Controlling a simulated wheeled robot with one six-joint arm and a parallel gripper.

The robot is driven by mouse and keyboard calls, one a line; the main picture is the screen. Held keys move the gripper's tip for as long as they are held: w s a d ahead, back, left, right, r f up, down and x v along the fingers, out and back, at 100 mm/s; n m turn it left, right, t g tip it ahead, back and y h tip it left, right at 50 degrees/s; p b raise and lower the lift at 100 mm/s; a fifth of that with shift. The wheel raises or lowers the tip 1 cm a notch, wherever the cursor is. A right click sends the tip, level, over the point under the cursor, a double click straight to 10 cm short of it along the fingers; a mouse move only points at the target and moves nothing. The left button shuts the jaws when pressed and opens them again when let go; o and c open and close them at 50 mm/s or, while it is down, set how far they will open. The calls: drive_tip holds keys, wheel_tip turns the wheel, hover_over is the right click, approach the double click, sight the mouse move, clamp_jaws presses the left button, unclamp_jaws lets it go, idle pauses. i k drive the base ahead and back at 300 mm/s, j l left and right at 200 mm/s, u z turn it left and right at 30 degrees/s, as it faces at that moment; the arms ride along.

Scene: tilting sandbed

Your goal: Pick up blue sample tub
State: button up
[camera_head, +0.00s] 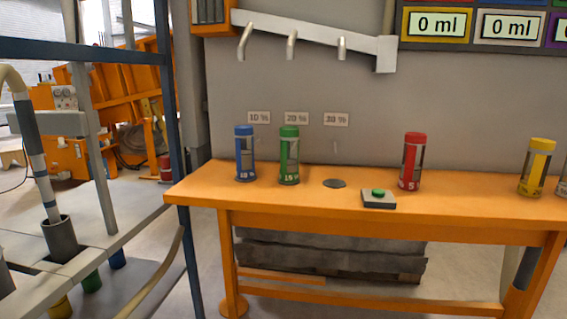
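The blue sample tub (244,155) stands upright near the left end of the orange bench (310,194), under the "10 %" label. It has a blue lid, a blue front strip and dark clear sides. The green tub (289,156) stands upright just to its right, with a small gap between them. My gripper is not seen in this view, so whether it is open or shut is not shown.
A red tub (412,162) and a yellow tub (537,167) stand farther right. A green button box (378,198) sits at the front edge, near an empty dark disc (335,183). Spouts (291,46) hang above. A blue post (178,160) stands left of the bench.

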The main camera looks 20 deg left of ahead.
sight(243, 135)
drive_tip(key=u, duration=1.25)
